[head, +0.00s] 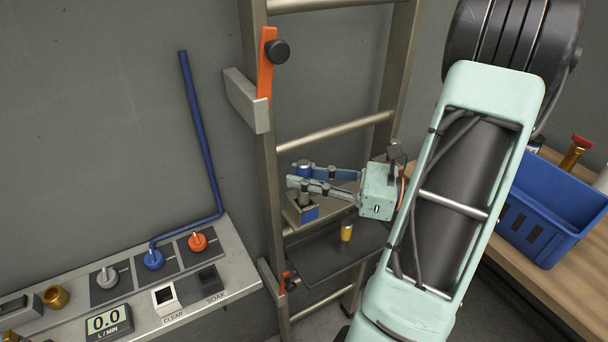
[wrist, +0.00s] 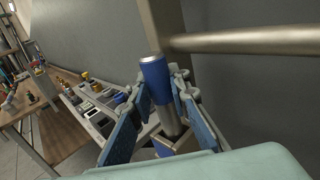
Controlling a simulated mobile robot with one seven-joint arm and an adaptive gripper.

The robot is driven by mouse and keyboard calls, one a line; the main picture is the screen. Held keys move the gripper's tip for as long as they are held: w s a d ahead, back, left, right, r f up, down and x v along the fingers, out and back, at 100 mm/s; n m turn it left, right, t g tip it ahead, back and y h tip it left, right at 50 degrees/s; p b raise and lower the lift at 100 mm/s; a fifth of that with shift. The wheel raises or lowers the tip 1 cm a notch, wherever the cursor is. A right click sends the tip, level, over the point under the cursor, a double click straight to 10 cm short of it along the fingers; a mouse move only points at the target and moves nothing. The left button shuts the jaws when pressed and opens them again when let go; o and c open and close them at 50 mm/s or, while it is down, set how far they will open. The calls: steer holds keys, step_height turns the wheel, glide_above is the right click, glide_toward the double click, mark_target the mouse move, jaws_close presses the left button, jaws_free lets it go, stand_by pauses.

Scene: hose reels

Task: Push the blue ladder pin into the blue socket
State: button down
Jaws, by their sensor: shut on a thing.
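The blue ladder pin (head: 303,168) stands roughly upright between the fingers of my gripper (head: 301,179), which is shut on it. In the wrist view the pin (wrist: 155,78) shows a blue body with a silver top and a bare silver lower shaft. The blue socket (head: 308,213), a small block with a blue face, sits directly below on a bracket by the ladder. The pin's shaft reaches down to the socket's top. A good length of shaft shows above it; I cannot tell how far the tip is inside. The fingers partly hide the pin.
The ladder (head: 268,180) stands against the grey wall, with rungs close by. A black tray (head: 325,262) below holds a yellow cylinder (head: 347,231). A panel with knobs (head: 110,285) is at left. A blue crate (head: 545,215) is on the wooden bench at right.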

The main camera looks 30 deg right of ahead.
steer(key=shift+f+b, duration=1)
steer(key=shift+f, duration=0.5)
steer(key=c, duration=1.7)
jaws_free()
steer(key=shift+c, duration=0.2)
steer(key=v, duration=1.2)
steer(key=shift+a, duration=0.1)
